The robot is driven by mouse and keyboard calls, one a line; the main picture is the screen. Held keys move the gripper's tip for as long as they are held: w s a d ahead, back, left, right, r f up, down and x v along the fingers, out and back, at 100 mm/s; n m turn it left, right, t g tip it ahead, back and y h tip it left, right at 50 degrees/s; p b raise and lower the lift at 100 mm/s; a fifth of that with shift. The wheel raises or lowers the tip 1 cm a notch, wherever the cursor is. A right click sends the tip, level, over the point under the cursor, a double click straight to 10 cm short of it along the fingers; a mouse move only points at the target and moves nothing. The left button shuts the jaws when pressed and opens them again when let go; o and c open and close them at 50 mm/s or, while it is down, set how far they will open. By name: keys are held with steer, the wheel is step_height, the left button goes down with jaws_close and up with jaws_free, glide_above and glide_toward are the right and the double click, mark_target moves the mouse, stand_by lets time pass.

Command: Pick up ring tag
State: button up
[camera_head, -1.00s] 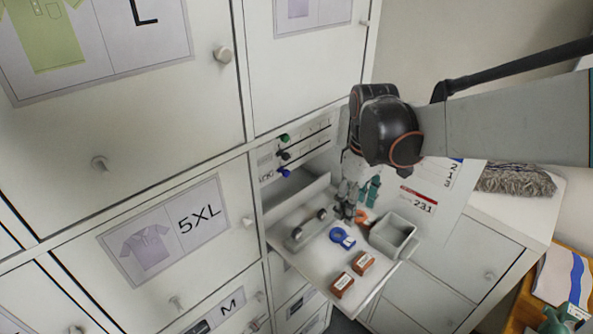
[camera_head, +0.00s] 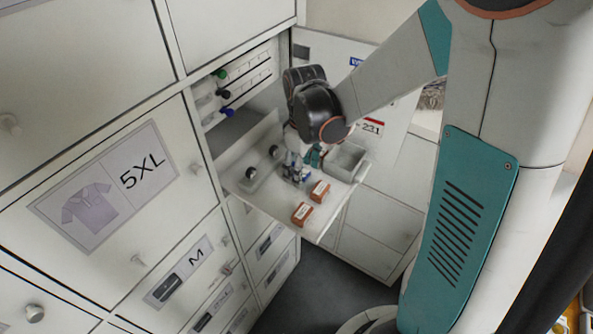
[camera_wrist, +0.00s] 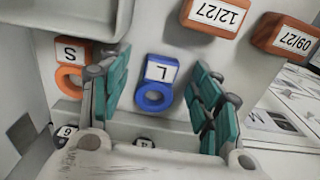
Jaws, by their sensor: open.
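A blue ring tag marked L (camera_wrist: 156,84) lies on the pull-out shelf in the wrist view. An orange ring tag marked S (camera_wrist: 70,78) lies to its left. My gripper (camera_wrist: 160,98) is open, with its teal fingers on either side of the blue tag and apart from it. The left finger is between the two tags, close to the orange one. In the head view my gripper (camera_head: 303,164) is low over the shelf and hides most of the tags. I cannot tell the exact height of the fingertips above the shelf.
The shelf (camera_head: 238,160) also carries a grey open bin (camera_head: 345,162) on the right, two orange-brown labelled blocks (camera_head: 320,191) (camera_head: 302,214) at the front, and a grey holder with dark round knobs (camera_head: 256,179) at left. Cabinet doors (camera_head: 105,185) stand to the left.

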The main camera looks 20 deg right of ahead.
steer(key=c, duration=0.9)
steer(key=shift+r, duration=0.1)
step_height(320, 180, up, 20)
steer(key=shift+s+f+p, duration=0.1)
steer(key=shift+s+p, duration=0.05)
steer(key=shift+p, duration=1.05)
